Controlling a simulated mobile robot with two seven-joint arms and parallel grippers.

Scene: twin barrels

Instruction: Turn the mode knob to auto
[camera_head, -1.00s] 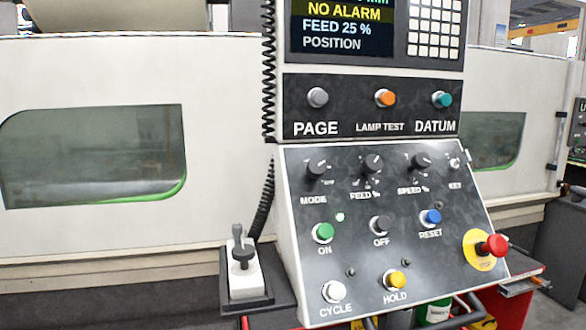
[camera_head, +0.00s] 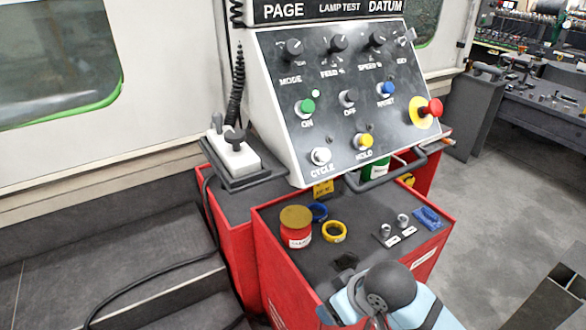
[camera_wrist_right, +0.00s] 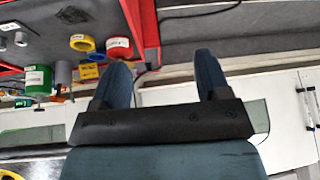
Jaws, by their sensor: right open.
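The mode knob (camera_head: 293,49) is a black knob at the upper left of the sloped control panel (camera_head: 330,105), above the word MODE. Its pointer setting and the small marks around it are too small to read. My right gripper (camera_wrist_right: 157,66) shows in the right wrist view with two blue fingers spread apart and nothing between them. It is away from the knob, which is not seen in that view. In the head view only a part of my arm shows at the bottom, with no fingers visible. My left gripper is not in view.
Feed (camera_head: 337,43) and speed (camera_head: 376,39) knobs sit right of the mode knob. A red emergency button (camera_head: 434,107) is at the panel's right. Below is a red cart (camera_head: 262,262) with a red can (camera_head: 296,228) and tape rolls. A white handheld unit (camera_head: 234,157) stands left.

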